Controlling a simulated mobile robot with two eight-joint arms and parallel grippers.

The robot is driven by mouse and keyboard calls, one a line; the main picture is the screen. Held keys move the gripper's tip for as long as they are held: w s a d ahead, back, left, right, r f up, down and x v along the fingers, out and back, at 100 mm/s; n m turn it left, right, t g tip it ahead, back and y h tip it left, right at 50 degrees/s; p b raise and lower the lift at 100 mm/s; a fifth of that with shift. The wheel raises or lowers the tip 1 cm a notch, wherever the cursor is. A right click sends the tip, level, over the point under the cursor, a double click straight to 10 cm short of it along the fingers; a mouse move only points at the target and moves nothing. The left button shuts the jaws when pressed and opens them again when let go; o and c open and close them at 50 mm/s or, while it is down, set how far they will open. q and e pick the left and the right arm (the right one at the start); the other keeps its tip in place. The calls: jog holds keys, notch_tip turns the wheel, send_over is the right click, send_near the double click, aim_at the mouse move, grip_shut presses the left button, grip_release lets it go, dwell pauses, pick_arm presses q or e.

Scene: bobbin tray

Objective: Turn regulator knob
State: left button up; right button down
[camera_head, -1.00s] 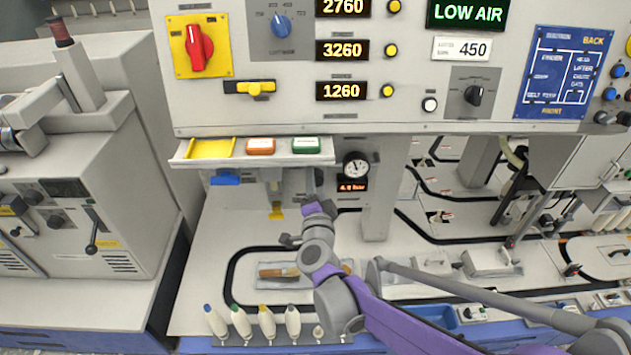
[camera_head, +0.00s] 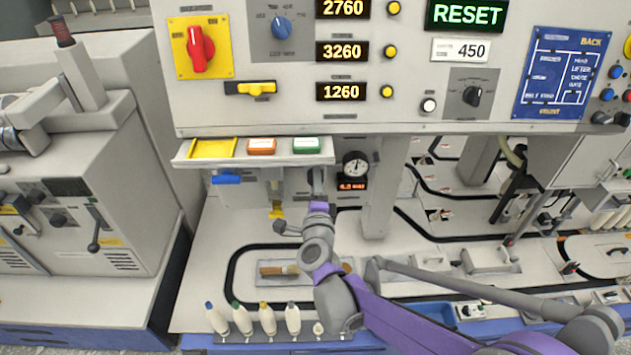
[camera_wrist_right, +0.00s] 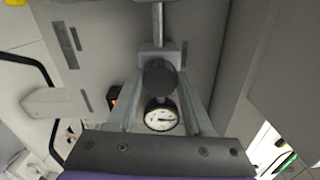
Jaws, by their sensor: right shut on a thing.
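The dark round regulator knob (camera_wrist_right: 159,78) sits between the fingers of my right gripper (camera_wrist_right: 160,85) in the wrist view, below a grey fitting and a metal pipe. The right gripper (camera_head: 317,178) is shut on the knob under the small shelf in the head view, where the gripper largely hides the knob. The round white pressure gauge (camera_head: 355,164) is just right of it, with a small orange-lit readout (camera_head: 352,184) below. The gauge (camera_wrist_right: 160,117) also shows below the knob in the wrist view. My left gripper is not in view.
A grey post (camera_head: 378,200) stands right of the gauge. The panel display (camera_head: 467,13) reads RESET. Several bobbins (camera_head: 267,320) stand in front; a brush (camera_head: 280,270) lies on the deck.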

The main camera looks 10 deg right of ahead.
dwell(0.3)
jog(key=shift+c, duration=1.5)
grip_release()
jog(key=s, duration=1)
jog(key=shift+s+a, duration=0.35)
jog(key=shift+s, duration=0.05)
